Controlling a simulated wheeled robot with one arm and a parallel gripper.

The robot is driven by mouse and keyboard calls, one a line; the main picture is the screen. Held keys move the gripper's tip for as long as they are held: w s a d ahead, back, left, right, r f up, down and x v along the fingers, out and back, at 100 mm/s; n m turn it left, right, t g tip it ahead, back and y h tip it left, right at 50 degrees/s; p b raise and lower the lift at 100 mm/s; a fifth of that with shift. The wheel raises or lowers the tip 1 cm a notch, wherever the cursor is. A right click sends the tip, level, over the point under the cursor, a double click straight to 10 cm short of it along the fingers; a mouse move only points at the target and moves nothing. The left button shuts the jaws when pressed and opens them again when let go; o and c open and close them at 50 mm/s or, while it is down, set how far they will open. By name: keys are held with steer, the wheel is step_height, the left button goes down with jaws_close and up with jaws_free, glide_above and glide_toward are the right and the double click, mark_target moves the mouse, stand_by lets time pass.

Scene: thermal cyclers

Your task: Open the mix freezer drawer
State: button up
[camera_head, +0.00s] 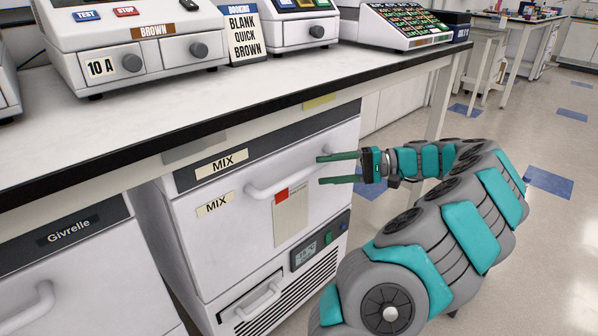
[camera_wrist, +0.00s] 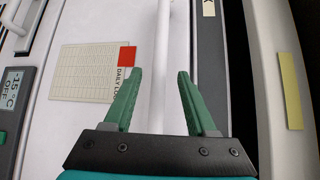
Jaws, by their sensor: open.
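The mix freezer (camera_head: 250,225) is a white unit under the bench with two MIX labels on its front. Its drawer handle (camera_head: 290,182) is a white horizontal bar in the upper part of the front; it also shows in the wrist view (camera_wrist: 162,50), running up between the fingers. My gripper (camera_head: 321,170) has green fingers and is open, to the right of the freezer front at handle height. In the wrist view my gripper (camera_wrist: 155,75) has one finger on each side of the bar, with gaps. I cannot tell how far the fingertips are from it in depth.
A paper log with a red square (camera_head: 291,215) hangs on the freezer front by the handle. A control panel (camera_head: 320,246) and a lower handle (camera_head: 262,298) are below. The bench edge (camera_head: 200,127) overhangs above. A Givrelle unit (camera_head: 80,270) stands left. Floor is open at right.

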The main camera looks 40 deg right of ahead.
mark_target(311, 172)
steer(key=x, duration=0.6)
steer(key=shift+c, duration=0.4)
jaws_close()
stand_by(0.9)
